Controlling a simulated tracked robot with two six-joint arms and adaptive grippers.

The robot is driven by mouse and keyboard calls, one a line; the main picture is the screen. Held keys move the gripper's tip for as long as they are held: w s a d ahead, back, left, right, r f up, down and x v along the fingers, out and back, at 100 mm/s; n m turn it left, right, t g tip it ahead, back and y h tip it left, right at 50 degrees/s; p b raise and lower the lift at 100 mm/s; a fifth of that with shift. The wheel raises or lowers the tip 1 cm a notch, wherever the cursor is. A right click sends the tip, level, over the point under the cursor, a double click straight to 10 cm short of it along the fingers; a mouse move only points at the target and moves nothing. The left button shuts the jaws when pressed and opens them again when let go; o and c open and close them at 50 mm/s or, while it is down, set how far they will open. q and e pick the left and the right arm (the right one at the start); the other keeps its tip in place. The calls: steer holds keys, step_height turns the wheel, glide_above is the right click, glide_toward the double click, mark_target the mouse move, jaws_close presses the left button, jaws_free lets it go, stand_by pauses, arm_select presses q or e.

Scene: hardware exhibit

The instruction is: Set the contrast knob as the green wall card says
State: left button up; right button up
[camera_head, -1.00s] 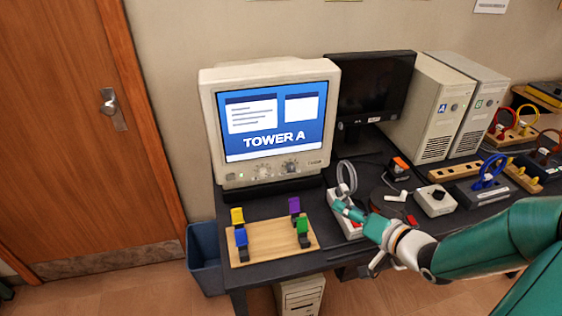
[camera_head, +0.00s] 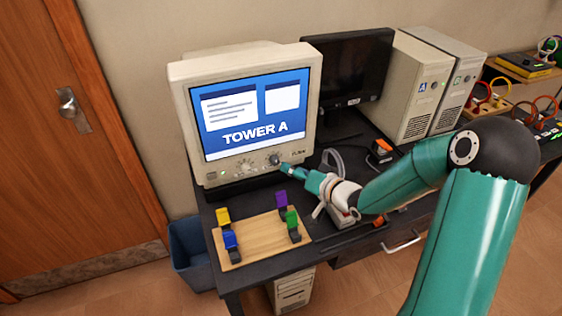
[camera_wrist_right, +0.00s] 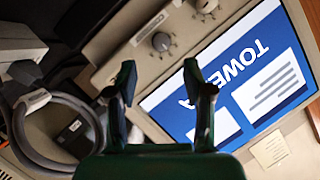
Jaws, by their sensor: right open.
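The beige CRT monitor (camera_head: 186,130) shows "TOWER A" on a blue screen. Below the screen are two round knobs: a left knob (camera_head: 245,165) and a right knob (camera_head: 274,159). I cannot read which is contrast. My right gripper (camera_head: 284,167) is just in front of the right knob. In the right wrist view, the gripper (camera_wrist_right: 158,78) is open and empty, its fingers spread below the right knob (camera_wrist_right: 161,41) in the picture, with no contact visible. The other knob (camera_wrist_right: 205,6) is at the top edge. The green wall card and my left gripper are not in view.
A wooden board (camera_head: 262,240) with coloured clips lies in front of the monitor. A grey cable loop (camera_wrist_right: 45,150) is beside the gripper. A dark flat monitor (camera_head: 350,70) and beige computer towers (camera_head: 410,90) stand to the right. A blue bin (camera_head: 190,255) stands left of the desk.

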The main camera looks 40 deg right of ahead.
mark_target(277, 162)
steer(key=p+x, duration=0.1)
steer(key=x, duration=0.6)
steer(key=shift+s, duration=0.1)
